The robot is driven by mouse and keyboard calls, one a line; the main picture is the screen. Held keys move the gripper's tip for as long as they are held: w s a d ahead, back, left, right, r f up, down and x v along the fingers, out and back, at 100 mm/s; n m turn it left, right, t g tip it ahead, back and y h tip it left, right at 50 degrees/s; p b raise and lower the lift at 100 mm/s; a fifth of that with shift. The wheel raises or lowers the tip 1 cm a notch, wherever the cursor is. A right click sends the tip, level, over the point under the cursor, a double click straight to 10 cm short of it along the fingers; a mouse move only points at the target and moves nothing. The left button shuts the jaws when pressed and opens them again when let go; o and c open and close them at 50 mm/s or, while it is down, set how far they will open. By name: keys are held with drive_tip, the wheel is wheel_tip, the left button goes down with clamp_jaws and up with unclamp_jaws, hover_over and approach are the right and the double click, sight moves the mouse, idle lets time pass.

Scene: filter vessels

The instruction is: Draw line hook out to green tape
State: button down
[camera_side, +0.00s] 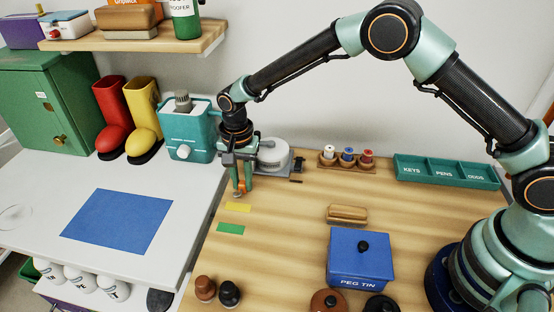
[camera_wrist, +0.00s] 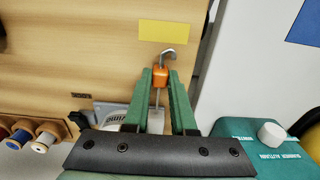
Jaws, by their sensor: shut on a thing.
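My gripper (camera_side: 239,191) points down over the left part of the wooden table, just behind the yellow tape (camera_side: 238,208). In the wrist view my gripper (camera_wrist: 160,74) has its two green fingers closed on the orange block of the line hook (camera_wrist: 161,72). The hook's grey metal bend (camera_wrist: 168,52) sticks out toward the yellow tape (camera_wrist: 170,34), apart from it. A thin grey shank or line runs back between the fingers toward the white line reel (camera_side: 272,154), partly hidden. The green tape (camera_side: 230,229) lies in front of the yellow one; the wrist view does not show it.
A teal machine (camera_side: 188,135) stands left of my gripper. A spool rack (camera_side: 347,161) and a teal tray (camera_side: 446,171) stand at the back. A wooden block (camera_side: 347,214) and a blue peg tin (camera_side: 360,260) are to the right. The table around both tapes is clear.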

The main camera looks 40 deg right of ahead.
drive_tip(key=s+a, duration=0.7)
drive_tip(key=shift+s+a, duration=0.35)
drive_tip(key=shift+s, duration=0.05)
drive_tip(key=c, duration=0.7)
unclamp_jaws()
drive_tip(key=shift+r, duration=0.1)
wheel_tip(320, 180, up, 12)
